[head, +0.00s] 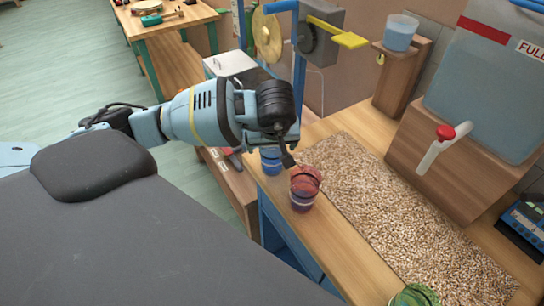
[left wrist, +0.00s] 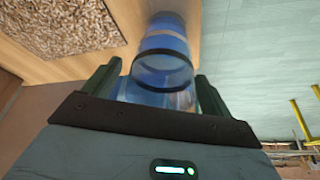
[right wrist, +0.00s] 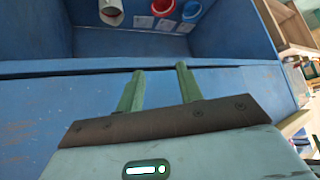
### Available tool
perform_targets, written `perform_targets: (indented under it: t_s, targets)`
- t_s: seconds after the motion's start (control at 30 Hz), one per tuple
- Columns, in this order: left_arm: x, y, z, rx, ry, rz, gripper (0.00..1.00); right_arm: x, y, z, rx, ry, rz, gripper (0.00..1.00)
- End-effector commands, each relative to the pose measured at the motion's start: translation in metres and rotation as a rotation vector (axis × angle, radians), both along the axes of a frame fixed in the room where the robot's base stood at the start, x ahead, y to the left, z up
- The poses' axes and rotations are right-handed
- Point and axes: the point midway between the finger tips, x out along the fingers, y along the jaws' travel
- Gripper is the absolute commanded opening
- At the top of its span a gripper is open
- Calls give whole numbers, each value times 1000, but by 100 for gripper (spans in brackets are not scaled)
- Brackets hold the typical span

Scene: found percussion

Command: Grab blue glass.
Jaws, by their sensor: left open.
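The blue glass (head: 270,161) stands near the far left end of the wooden bench, partly hidden behind my left gripper (head: 284,148). In the left wrist view the blue glass (left wrist: 163,62) is see-through with dark bands, and lies between the two fingers of my left gripper (left wrist: 157,84). The fingers are open on both sides of it; I cannot tell whether either touches it. My right gripper (right wrist: 160,74) shows only in the right wrist view, open and empty in front of a blue cabinet.
A red glass (head: 304,189) stands close to the blue one, and a green glass (head: 414,295) at the near edge. A pebbly mat (head: 400,220) covers much of the bench (head: 300,225). A tank (head: 490,85) with a red-handled tap (head: 445,133) stands behind.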

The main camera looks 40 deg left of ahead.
Motion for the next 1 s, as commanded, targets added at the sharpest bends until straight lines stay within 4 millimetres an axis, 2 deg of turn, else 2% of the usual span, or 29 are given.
perform_targets:
  t_s: [0.13, 0.17, 0.57, 1.0]
  targets:
    - [0, 0, 0, 0, 0, 0, 84, 0, 0, 0, 0, 0, 0, 36]
    - [0, 0, 0, 0, 0, 0, 82, 0, 0, 0, 0, 0, 0, 36]
    - [0, 0, 1, 0, 0, 0, 30, 0, -1, 0, -4, 0, 5, 36]
    - [0, 0, 5, -1, -2, 0, 29, -1, -2, -1, -6, 1, 8, 36]
